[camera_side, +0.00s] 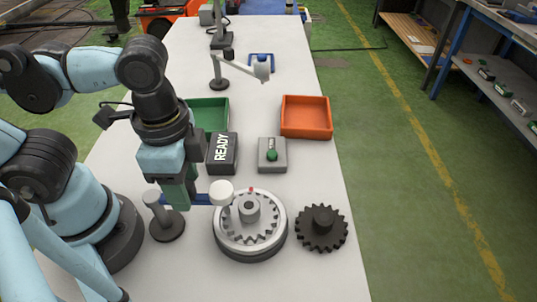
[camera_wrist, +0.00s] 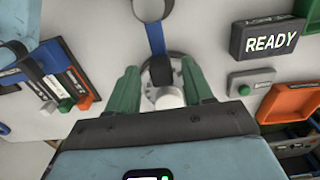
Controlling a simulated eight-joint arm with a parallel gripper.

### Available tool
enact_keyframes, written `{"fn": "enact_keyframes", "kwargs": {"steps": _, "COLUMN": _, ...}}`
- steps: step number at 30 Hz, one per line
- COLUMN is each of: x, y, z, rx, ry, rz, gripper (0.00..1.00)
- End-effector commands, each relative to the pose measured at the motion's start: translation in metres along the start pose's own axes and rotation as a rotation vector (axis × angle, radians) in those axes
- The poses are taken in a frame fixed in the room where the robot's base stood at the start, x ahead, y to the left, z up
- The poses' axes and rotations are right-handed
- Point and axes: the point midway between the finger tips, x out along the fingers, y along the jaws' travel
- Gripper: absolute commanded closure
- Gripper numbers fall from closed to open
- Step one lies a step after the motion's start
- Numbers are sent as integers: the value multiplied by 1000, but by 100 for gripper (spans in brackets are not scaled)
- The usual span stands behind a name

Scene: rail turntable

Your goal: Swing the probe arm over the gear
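The probe arm is a blue bar (camera_side: 200,199) with a white round tip (camera_side: 221,192), on a grey post with a dark round base (camera_side: 166,227). In the side view its tip overlaps the upper left rim of the silver ring gear (camera_side: 250,250); its height above it is unclear. My gripper (camera_side: 178,203) points down at the post end of the bar, and its green fingers partly hide the bar. In the wrist view the blue bar (camera_wrist: 156,40) runs upward from between the fingers of my gripper (camera_wrist: 160,72). The fingers are apart; contact with the bar cannot be told.
A dark gear (camera_side: 321,229) lies to the right of the ring gear. Behind stand a READY sign (camera_side: 222,153), a grey button box (camera_side: 272,155), an orange tray (camera_side: 306,117) and a green tray (camera_side: 211,114). The table's right edge is close to the dark gear.

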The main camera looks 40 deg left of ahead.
Motion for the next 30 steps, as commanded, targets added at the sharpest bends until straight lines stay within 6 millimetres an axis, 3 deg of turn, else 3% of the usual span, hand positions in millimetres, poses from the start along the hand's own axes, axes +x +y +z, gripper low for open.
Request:
{"fn": "enact_keyframes", "kwargs": {"steps": 11, "x": -8, "y": -1, "z": 0, "rx": -3, "ry": 1, "rz": -2, "gripper": 49}}
{"fn": "enact_keyframes", "kwargs": {"steps": 30, "x": -101, "y": 0, "z": 0, "rx": -2, "ry": 0, "rz": -1, "gripper": 49}}
